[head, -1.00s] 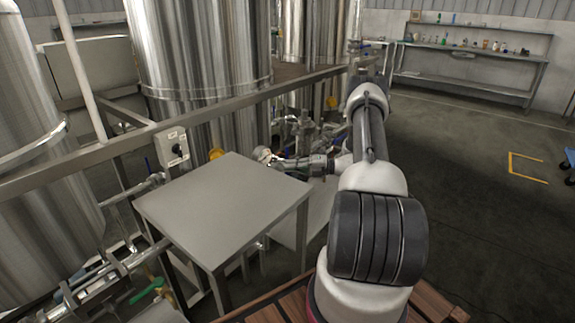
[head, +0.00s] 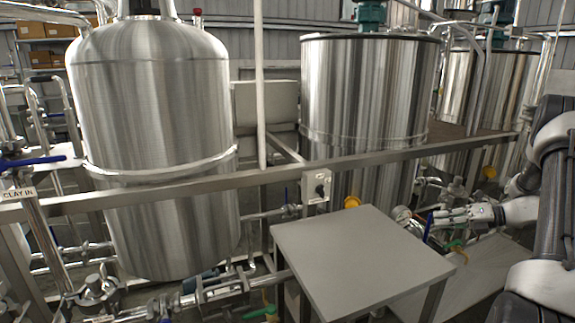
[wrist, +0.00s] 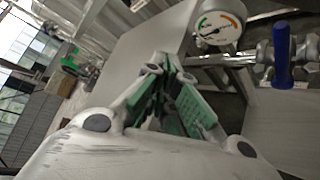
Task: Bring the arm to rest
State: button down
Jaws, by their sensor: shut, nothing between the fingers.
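My gripper (head: 438,217) is at the right of the head view, beyond the right corner of the grey table and among the pipework. My white and dark arm runs down the right edge of that view. In the wrist view, my gripper (wrist: 163,66) has its green-padded fingers drawn together at the tips, with nothing held between them.
A bare grey table (head: 355,255) stands left of my gripper. A blue valve handle (head: 428,227) is close to the fingertips. The wrist view shows a pressure gauge (wrist: 217,25) beside a blue handle (wrist: 282,55).

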jog(key=s+a+r+n+g+h, duration=0.6)
jog(key=s+a+r+n, duration=0.9)
jog(key=r+n, duration=0.25)
jog(key=s+r+n+t+h, duration=0.2)
jog(key=s+n+h, duration=0.1)
jog(key=s+n, duration=0.6)
jog(key=s+r+n+t+h, duration=0.2)
jog(key=s+r+n+h, duration=0.1)
jog(key=s+n, duration=0.5)
jog(key=shift+s+n+h, duration=0.35)
jog(key=shift+s+h, duration=0.1)
jog(key=shift+h, duration=0.15)
jog(key=shift+a, duration=0.1)
